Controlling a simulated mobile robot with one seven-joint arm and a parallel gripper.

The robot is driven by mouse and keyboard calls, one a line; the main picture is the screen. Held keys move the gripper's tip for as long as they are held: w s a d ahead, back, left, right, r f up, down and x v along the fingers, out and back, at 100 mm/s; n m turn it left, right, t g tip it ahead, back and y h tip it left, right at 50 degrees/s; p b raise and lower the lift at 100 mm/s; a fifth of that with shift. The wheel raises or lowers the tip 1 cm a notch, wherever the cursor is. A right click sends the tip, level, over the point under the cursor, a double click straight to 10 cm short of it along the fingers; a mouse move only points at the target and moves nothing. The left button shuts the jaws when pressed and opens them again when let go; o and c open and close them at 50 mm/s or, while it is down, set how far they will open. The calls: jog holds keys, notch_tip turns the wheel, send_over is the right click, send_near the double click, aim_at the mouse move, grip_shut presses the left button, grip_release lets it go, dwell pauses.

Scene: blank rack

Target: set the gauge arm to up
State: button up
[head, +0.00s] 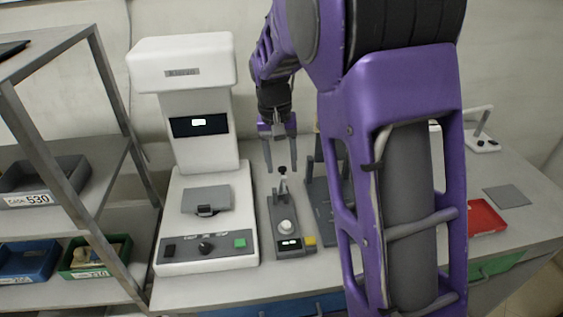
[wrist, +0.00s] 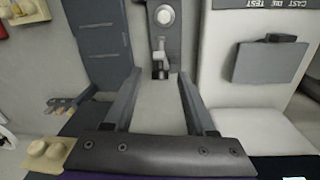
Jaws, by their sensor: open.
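The gauge (head: 277,212) is a narrow grey unit on the bench with a round white part, a small lit display and a yellow button. Its gauge arm (head: 283,184) is a short light lever with a black end at the unit's far end. In the wrist view the gauge arm (wrist: 159,50) shows between and just past my fingertips. My gripper (head: 278,150) is open and empty, fingers pointing down, above the far end of the gauge. The two fingers (wrist: 159,73) stand apart on either side of the arm's black end, with no clear contact.
A tall white test machine (head: 182,227) stands close on the left of the gauge. A dark grey stand (head: 319,205) is close on its right, partly hidden by my arm. A red tray (head: 485,217) and a grey plate (head: 507,196) lie farther right. A shelf with bins is at left.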

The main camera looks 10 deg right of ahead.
grip_shut()
dwell(1.4)
